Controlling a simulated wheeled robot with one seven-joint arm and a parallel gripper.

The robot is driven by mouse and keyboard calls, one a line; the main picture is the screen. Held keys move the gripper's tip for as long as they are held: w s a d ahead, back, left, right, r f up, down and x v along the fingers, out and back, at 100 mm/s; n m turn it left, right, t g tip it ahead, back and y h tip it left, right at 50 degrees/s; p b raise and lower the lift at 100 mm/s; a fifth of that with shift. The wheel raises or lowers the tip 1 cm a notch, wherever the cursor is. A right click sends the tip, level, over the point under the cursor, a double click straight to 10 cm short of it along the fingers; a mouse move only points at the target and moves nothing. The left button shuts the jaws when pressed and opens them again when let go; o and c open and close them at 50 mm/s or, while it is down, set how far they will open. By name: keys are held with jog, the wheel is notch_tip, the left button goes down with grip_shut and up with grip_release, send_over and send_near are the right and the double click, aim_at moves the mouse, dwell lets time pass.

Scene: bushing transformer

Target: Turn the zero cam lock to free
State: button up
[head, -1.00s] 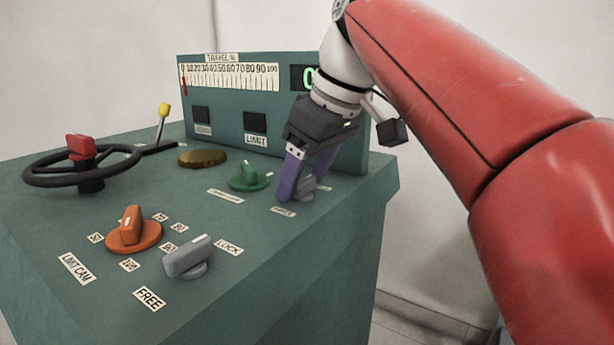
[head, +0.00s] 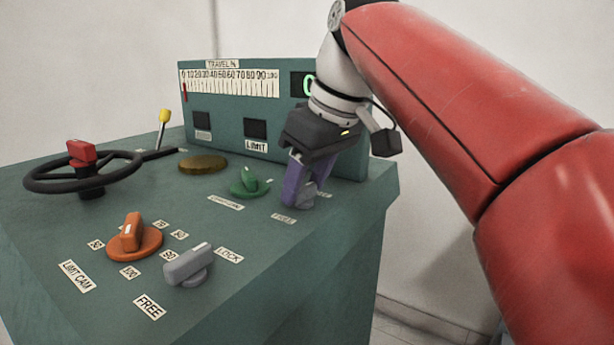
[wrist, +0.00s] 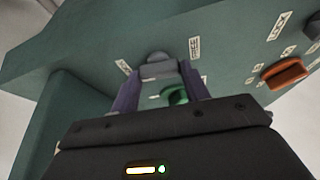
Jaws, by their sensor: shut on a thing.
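A small grey knob (head: 306,198) sits at the right rear of the green console top, next to the green knob (head: 250,184); I take it as the zero cam lock. My gripper (head: 303,190) reaches down to it, its purple fingers shut on the grey knob. The wrist view shows the knob (wrist: 158,67) between the two fingertips, with the green knob (wrist: 177,96) behind. The fingers partly hide the knob in the head view.
A second grey knob (head: 188,264) at the front has LOCK and FREE labels, beside an orange limit cam knob (head: 134,238). A black handwheel (head: 84,172) and yellow-tipped lever (head: 164,124) stand at left. An upright travel panel (head: 230,105) rises close behind my gripper.

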jog(key=m+t+h+p, duration=0.1)
jog(key=m, duration=0.3)
jog(key=shift+s+a+r, duration=0.1)
jog(key=m+h+p, duration=0.1)
jog(key=m+h, duration=0.1)
jog(key=m, duration=0.2)
jog(key=shift+a+m, duration=0.15)
jog(key=shift+m, duration=0.15)
jog(key=m+h, duration=0.1)
jog(key=m, duration=0.3)
jog(key=shift+a+h, duration=0.1)
jog(key=shift+h, duration=0.3)
jog(key=shift+a+m+g+h, duration=0.1)
jog(key=shift+m+g+h, duration=0.4)
jog(key=shift+m, duration=1.6)
jog(key=o, duration=1)
